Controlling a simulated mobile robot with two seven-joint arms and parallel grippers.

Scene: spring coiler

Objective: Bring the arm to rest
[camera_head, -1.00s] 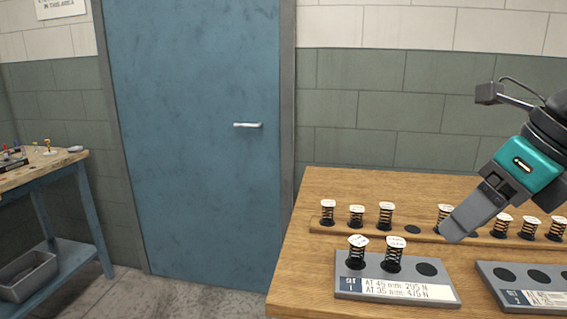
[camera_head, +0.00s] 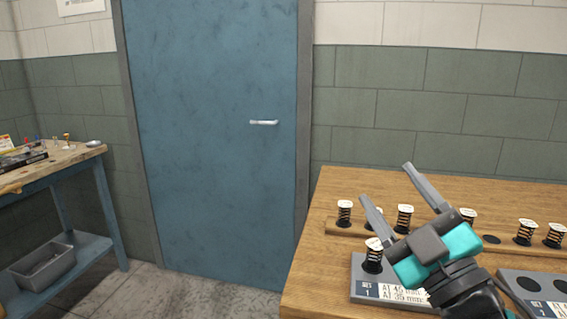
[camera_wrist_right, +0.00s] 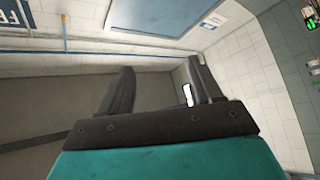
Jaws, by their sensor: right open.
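My right gripper (camera_head: 385,181) is raised above the wooden workbench (camera_head: 318,278) in the head view. Its two grey fingers point up and to the left, spread apart with nothing between them. The right wrist view also shows the open fingers (camera_wrist_right: 160,68), with wall and ceiling beyond. The gripper and its wrist cover part of the spring rack and part of the grey "SET 1" block (camera_head: 362,292). My left gripper is not in view.
Black springs with white tops stand in a wooden rack (camera_head: 334,228); one spring (camera_head: 373,258) shows in the grey block. A second grey block (camera_head: 510,290) lies at the right. A blue door (camera_head: 215,140) and another bench (camera_head: 85,154) are at the left.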

